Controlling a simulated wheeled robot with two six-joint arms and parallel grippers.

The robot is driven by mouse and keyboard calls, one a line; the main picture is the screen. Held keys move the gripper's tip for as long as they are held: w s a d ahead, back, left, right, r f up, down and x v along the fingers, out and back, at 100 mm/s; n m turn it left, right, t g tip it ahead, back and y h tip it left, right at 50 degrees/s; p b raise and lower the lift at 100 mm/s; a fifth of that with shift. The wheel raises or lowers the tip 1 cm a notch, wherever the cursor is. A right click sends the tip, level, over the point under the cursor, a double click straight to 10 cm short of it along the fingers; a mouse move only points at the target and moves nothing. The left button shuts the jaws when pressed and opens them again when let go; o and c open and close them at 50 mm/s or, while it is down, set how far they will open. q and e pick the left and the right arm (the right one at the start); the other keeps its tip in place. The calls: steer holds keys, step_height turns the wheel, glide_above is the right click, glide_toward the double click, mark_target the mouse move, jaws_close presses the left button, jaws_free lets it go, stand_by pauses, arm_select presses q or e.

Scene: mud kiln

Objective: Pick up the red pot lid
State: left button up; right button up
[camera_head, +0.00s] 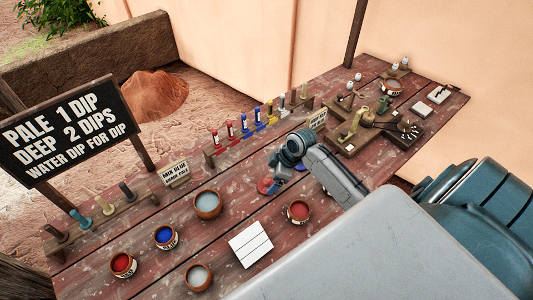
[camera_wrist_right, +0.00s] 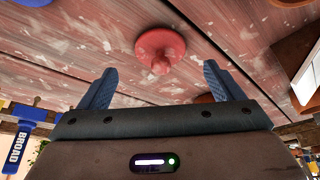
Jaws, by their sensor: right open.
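The red pot lid (camera_wrist_right: 158,46) is a round disc with a small knob. It lies on the worn wooden table, beyond the fingertips of my right gripper (camera_wrist_right: 160,78) and lined up with the space between them. The gripper is open, with nothing between its blue fingers. My left gripper is not in view.
A red-filled pot (camera_head: 299,211), a white tile (camera_head: 250,244), a clay bowl (camera_head: 208,204) and a blue-filled pot (camera_head: 166,237) stand nearby. A rack (camera_head: 240,138) of coloured tools lies behind the gripper. Bare table (camera_head: 225,240) shows between the pots.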

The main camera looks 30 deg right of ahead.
mark_target(267, 181)
steer(key=p+x, duration=0.1)
steer(key=x, duration=0.2)
steer(key=shift+w+a+p, duration=0.25)
steer(key=shift+a+p, duration=0.05)
steer(key=shift+p, duration=0.1)
steer(key=shift+a+f, duration=0.2)
steer(key=shift+f, duration=0.35)
steer(key=shift+w+f, duration=0.1)
steer(key=shift+c, duration=0.7)
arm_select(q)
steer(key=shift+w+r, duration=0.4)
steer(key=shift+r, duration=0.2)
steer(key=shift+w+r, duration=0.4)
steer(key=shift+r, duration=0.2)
arm_select(e)
steer(key=c, duration=0.9)
